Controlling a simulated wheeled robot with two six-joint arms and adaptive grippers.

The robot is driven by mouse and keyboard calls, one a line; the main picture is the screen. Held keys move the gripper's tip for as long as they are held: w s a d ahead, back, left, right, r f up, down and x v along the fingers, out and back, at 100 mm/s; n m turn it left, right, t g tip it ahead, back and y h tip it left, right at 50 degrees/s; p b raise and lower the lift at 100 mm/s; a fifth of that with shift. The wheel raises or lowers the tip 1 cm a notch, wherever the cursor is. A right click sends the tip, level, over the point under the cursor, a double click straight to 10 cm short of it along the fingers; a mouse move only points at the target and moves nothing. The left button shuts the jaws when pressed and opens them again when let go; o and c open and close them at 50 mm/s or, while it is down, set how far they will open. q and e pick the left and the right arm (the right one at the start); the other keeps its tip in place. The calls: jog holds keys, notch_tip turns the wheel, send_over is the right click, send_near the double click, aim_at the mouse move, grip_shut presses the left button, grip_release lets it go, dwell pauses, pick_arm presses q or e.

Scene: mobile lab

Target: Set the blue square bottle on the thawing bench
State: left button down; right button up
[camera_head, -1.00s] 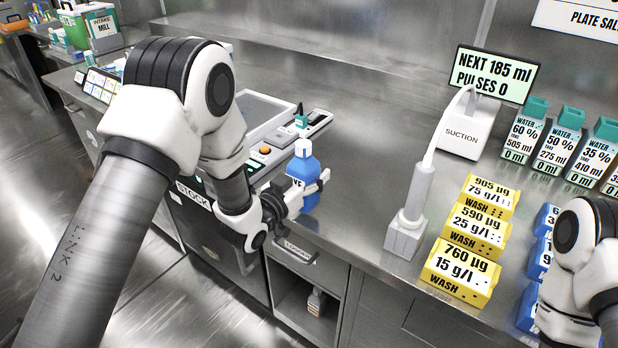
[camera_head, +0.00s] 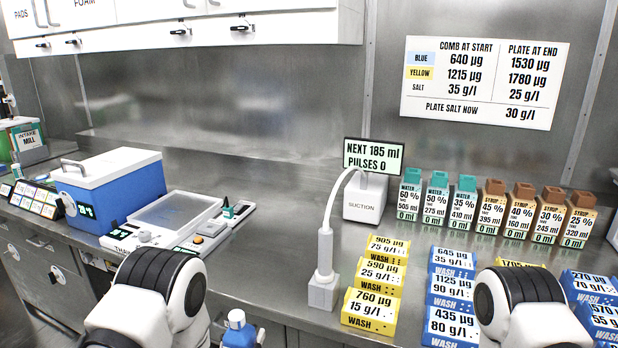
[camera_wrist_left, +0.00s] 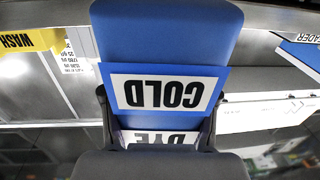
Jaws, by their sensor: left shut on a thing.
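The blue square bottle (camera_head: 238,333) with a white cap shows at the bottom edge of the head view, in front of the counter. In the left wrist view the bottle (camera_wrist_left: 165,38) fills the middle, with "COLD" and "DYE" labels upside down. My left gripper (camera_wrist_left: 158,122) is shut on it, one finger on each side. In the head view my left arm hides most of that gripper. The thawing bench (camera_head: 180,212), a unit with a pale flat plate and front controls, stands on the counter at left, behind my left arm. My right gripper is out of view.
A blue cooler (camera_head: 110,195) with a white lid stands at the left of the plate. The suction stand (camera_head: 323,285), yellow wash boxes (camera_head: 370,310) and blue boxes (camera_head: 450,292) occupy the counter further right.

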aim_at(226, 340)
pick_arm(q)
jog(key=shift+s+a+f+n+y, duration=0.1)
jog(key=shift+s+a+n+y, duration=0.15)
jog(key=shift+s+y, duration=0.2)
jog(key=shift+s+a+n+y, duration=0.25)
jog(key=shift+s+y, duration=0.1)
jog(key=shift+s, duration=0.15)
jog(key=shift+s+a+r+n+t+y, duration=0.15)
jog(key=shift+s+a+r+n+y, duration=0.1)
jog(key=shift+a+r+n+y, duration=0.3)
jog(key=shift+s+a+r+n+t+y, duration=0.15)
jog(key=shift+s+a+r+n+y, duration=0.1)
jog(key=shift+a+r+y, duration=0.35)
jog(key=shift+y, duration=0.25)
jog(key=s+r, duration=0.1)
jog(key=s, duration=0.1)
jog(key=s+r, duration=0.1)
jog(key=s, duration=0.1)
jog(key=shift+s+a+r, duration=0.1)
jog(key=shift+a+r, duration=0.25)
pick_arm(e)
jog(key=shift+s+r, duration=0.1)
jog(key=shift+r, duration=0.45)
pick_arm(q)
jog(key=shift+f, duration=0.1)
